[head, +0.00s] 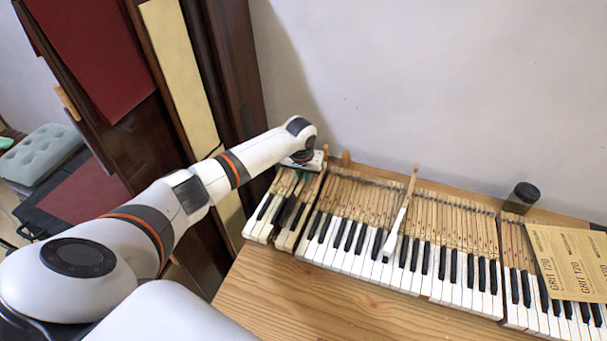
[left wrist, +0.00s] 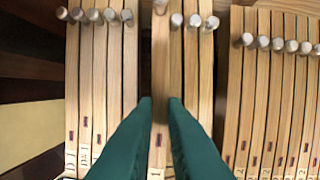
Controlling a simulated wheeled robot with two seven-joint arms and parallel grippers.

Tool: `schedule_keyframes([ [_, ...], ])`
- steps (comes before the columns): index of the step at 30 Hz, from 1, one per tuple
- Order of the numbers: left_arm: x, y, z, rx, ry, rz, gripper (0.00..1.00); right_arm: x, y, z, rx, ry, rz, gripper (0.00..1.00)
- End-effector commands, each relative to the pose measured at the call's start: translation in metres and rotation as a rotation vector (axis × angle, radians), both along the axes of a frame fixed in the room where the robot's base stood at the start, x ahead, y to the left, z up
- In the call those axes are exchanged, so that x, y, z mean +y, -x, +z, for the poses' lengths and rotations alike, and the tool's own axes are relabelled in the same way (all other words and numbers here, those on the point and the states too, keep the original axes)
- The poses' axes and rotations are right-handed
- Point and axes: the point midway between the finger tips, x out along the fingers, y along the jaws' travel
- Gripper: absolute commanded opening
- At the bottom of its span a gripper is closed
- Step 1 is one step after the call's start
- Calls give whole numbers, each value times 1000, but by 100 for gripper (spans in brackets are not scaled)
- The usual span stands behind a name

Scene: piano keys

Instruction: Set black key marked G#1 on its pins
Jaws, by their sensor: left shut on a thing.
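My left gripper (head: 303,175) is over the back of the leftmost group of keys. In the left wrist view its two green fingers (left wrist: 160,101) are closed on either side of a pale wooden key stick (left wrist: 160,70). This is likely the black key G#1, but I cannot read its mark. The held key lies lengthwise between neighbouring key sticks, with a dark gap on its left. Round grey-topped pins (left wrist: 193,20) show at the far ends of the sticks. The fingers and arm hide part of the held key, so I cannot tell whether it sits on its pins. My right gripper is not in view.
A loose white key (head: 397,232) lies slantwise across the middle keys. Sandpaper sheets (head: 571,263) marked GRIT 120 cover keys at the right. A dark jar (head: 521,197) stands behind the keys. The wooden bench front (head: 300,302) is clear.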

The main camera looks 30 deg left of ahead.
Motion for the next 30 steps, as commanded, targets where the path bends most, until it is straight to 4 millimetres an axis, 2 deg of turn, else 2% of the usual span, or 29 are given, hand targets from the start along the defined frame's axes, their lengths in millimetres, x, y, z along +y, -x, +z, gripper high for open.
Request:
schedule_keyframes([
  [15, 0, 0, -8, 0, 1, 0, 0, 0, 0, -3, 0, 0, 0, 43],
  [16, 0, 0, -8, 0, 1, 0, 16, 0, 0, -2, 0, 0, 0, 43],
  [17, 0, 0, -8, 0, 1, 0, 17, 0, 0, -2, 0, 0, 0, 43],
  [30, 0, 0, -7, 0, 0, 0, 17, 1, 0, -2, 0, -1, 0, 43],
])
